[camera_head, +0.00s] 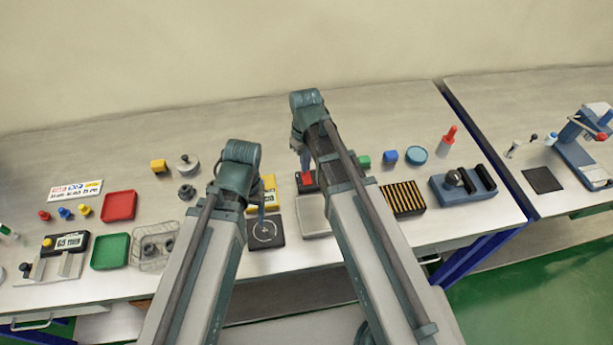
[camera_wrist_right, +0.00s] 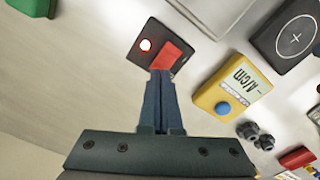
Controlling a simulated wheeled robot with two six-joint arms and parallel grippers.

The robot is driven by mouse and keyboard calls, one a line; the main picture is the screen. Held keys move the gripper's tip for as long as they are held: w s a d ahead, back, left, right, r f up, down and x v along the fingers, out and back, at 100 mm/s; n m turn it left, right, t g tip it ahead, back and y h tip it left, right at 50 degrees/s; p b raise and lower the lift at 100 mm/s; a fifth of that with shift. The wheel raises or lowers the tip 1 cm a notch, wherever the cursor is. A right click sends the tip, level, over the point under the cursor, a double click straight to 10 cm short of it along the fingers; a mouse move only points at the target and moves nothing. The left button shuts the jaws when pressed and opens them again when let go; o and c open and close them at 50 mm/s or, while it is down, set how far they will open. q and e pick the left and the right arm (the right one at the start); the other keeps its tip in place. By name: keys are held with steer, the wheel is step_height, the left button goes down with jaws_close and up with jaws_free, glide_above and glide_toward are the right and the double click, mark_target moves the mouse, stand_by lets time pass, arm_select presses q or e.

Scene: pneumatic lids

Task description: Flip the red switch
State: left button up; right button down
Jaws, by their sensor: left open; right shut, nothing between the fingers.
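The red switch (camera_wrist_right: 172,54) is a red rocker on a dark plate (camera_wrist_right: 140,58) with a small glowing indicator light (camera_wrist_right: 145,44) beside the rocker. In the head view the switch (camera_head: 306,178) lies near the middle of the table, partly hidden by my right arm. My right gripper (camera_wrist_right: 161,73) is shut and empty. Its fingertips are at the near edge of the red rocker; I cannot tell whether they touch it.
A yellow meter (camera_wrist_right: 232,90) stands close to the switch, along with a pale grey tray (camera_head: 313,217). Red (camera_head: 118,206) and green (camera_head: 110,251) trays are at the left.

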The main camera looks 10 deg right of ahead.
arm_select(q)
steer(key=shift+f+b, duration=0.9)
arm_select(e)
steer(key=shift+f, duration=0.95)
arm_select(q)
steer(key=shift+r, duration=0.1)
arm_select(e)
steer(key=shift+r, duration=0.1)
step_height(320, 180, up, 7)
steer(key=p, duration=0.7)
arm_select(q)
step_height(320, 180, up, 7)
step_height(320, 180, down, 4)
steer(key=b, duration=0.3)
steer(key=shift+r, duration=0.2)
arm_select(e)
steer(key=s+a+f, duration=0.1)
steer(key=s, duration=0.3)
steer(key=s+a+f+m, duration=0.1)
steer(key=s+a, duration=0.1)
steer(key=s, duration=0.3)
steer(key=s+a+f+m+h, duration=0.1)
steer(key=s+a, duration=0.1)
steer(key=s, duration=0.3)
steer(key=shift+a+f, duration=0.2)
steer(key=shift+w, duration=0.1)
